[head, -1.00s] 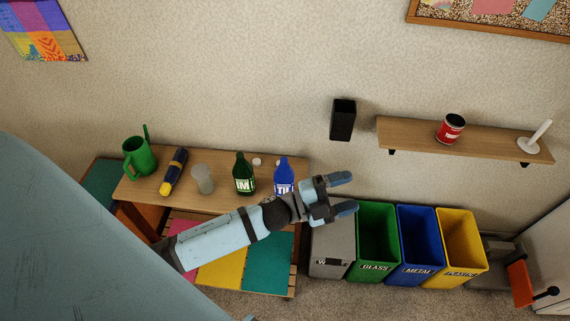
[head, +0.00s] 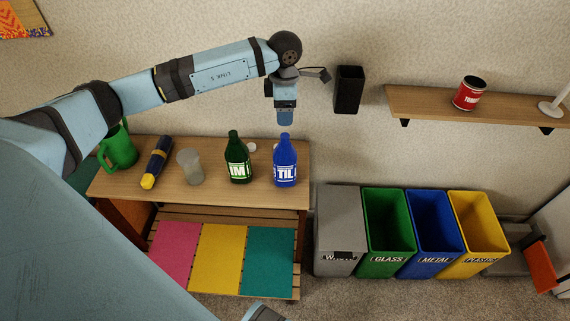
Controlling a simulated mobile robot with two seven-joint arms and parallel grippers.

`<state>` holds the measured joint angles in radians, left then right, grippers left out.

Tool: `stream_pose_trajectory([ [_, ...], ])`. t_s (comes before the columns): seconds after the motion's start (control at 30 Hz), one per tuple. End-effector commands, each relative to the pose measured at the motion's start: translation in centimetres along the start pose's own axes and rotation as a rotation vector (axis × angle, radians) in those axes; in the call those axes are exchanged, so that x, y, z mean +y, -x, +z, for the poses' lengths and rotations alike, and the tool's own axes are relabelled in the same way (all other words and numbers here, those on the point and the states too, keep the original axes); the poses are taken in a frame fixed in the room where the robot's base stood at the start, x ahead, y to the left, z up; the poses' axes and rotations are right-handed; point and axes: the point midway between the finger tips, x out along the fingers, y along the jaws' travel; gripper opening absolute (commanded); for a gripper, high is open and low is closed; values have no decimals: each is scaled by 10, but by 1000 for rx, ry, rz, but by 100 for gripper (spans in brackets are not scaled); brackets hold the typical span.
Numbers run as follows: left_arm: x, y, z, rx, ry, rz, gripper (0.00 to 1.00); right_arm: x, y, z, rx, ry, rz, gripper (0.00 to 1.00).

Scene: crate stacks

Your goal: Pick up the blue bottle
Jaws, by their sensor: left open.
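The blue bottle (head: 285,164) stands upright at the right end of the wooden table, with a white label on its front. My left gripper (head: 285,119) is open and empty. It points down just above the blue bottle's cap in the head view. I cannot tell whether it touches the cap. My right gripper does not show clearly; only a small piece of my body shows at the bottom edge.
A green bottle (head: 238,160) stands close left of the blue one. Several bins, including a green one (head: 388,246), stand right of the table. A black holder (head: 348,90) hangs on the wall.

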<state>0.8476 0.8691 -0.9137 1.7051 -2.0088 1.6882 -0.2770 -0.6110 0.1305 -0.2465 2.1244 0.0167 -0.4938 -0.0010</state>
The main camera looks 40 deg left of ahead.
Motion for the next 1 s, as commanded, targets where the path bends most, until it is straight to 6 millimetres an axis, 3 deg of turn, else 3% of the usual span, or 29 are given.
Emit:
stream_pose_trajectory([
  [0.1,-2,-28,0,1,-2,-6,68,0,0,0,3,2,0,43],
  [0.3,-2,-60,1,-1,-1,-6,68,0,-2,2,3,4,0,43],
  [0.57,-2,-75,2,-3,-2,-6,68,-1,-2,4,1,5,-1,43],
  [0.87,0,-117,2,-4,-1,-7,68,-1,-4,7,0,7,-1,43],
  [1.0,0,-120,2,-4,-2,-4,68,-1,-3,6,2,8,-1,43],
])
